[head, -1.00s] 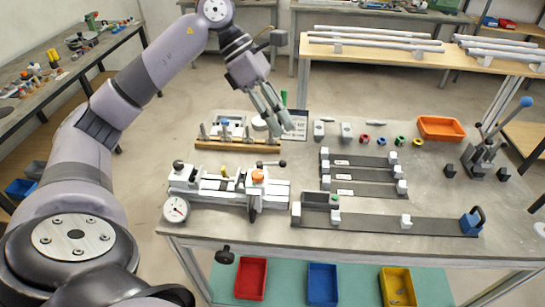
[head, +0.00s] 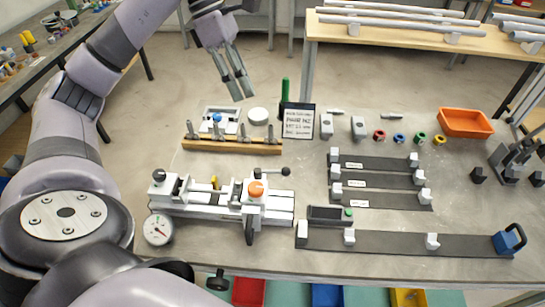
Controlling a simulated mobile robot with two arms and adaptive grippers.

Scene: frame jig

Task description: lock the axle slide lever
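The frame jig (head: 222,206), a pale slide fixture, sits near the table's front left edge. My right gripper is out of view.
A wooden rack (head: 232,146) with upright pins stands behind the jig, beside a green post (head: 285,91) and a sign (head: 298,121). Dark rails with pale blocks lie to the right. An orange bin (head: 466,123) is at the back right.

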